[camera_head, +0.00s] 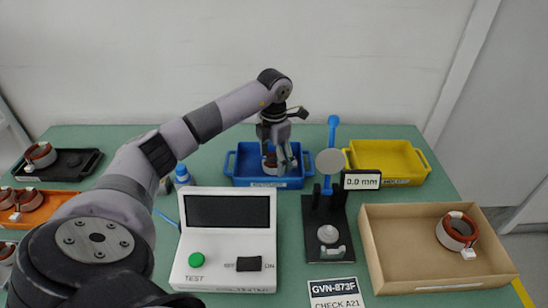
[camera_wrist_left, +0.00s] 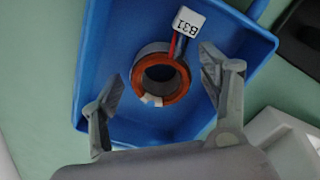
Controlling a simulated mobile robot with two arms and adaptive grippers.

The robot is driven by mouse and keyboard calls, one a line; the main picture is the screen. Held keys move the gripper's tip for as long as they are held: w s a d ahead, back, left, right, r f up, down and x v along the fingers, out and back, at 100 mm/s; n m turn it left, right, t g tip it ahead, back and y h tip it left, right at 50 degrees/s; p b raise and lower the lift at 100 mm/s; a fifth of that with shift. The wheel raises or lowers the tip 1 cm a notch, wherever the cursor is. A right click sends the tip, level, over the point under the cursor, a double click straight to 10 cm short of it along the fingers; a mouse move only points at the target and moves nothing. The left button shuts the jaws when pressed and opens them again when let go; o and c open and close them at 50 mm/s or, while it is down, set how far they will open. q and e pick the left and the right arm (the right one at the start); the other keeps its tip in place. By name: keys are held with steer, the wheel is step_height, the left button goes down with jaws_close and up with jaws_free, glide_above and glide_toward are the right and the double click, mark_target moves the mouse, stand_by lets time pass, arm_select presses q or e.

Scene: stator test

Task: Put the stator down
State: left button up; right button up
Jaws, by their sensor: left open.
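A stator (camera_wrist_left: 161,77) with an orange-brown winding and a tag reading B31 lies in the blue tray (camera_wrist_left: 95,65). In the head view the stator (camera_head: 270,161) is partly hidden behind my gripper in the blue tray (camera_head: 236,178). My left gripper (camera_head: 282,165) is over that tray. In the left wrist view the left gripper (camera_wrist_left: 162,100) is open, with one finger on either side of the stator; I see gaps between the fingers and the ring. My right gripper is not in view.
A yellow tray (camera_head: 427,165) stands right of the blue one. A gauge stand (camera_head: 325,235), a tester (camera_head: 228,250) and a cardboard box (camera_head: 395,268) holding another stator (camera_head: 457,231) are in front. Black (camera_head: 70,170) and orange (camera_head: 52,205) trays with stators are at left.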

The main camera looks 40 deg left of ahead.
arm_select(q)
step_height(320, 180, up, 12)
steer(key=shift+r+b, duration=0.15)
steer(key=shift+b, duration=0.2)
stand_by(0.4)
stand_by(0.4)
